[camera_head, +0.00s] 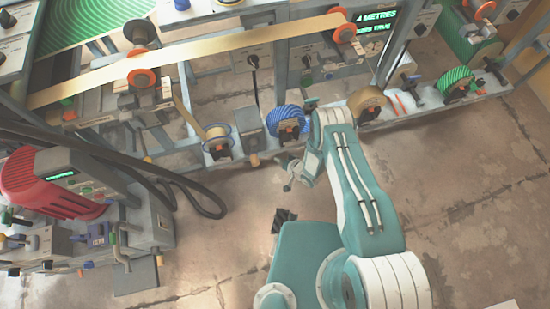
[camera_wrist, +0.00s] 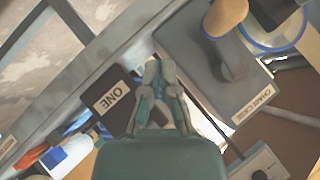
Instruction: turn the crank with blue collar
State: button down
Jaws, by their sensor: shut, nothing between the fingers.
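A crank with a brown, rounded handle (camera_wrist: 228,14) and dark grey arm (camera_wrist: 234,58) stands on a grey case (camera_wrist: 200,55) in the wrist view's upper right. A bluish edge shows at the handle's base, but I cannot tell for sure that it is a collar. In the head view, the grey case (camera_head: 250,121) stands beside a cream spool, with an orange-brown handle (camera_head: 254,160) low on its front. My gripper (camera_wrist: 160,68) is shut and empty, left of the crank and apart from it. In the head view it hangs in front of the bench (camera_head: 289,186).
A dark block marked ONE (camera_wrist: 114,100) lies close left of my fingers. A cream spool with blue rim (camera_wrist: 273,44) is beyond the crank. A blue ribbed wheel (camera_head: 287,118) is near my arm. Black hoses (camera_head: 110,155) hang at left; the front floor is open.

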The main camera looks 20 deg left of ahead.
jog(key=s+d, duration=0.2)
jog(key=d, duration=0.5)
jog(key=shift+r, duration=0.4)
dwell(0.3)
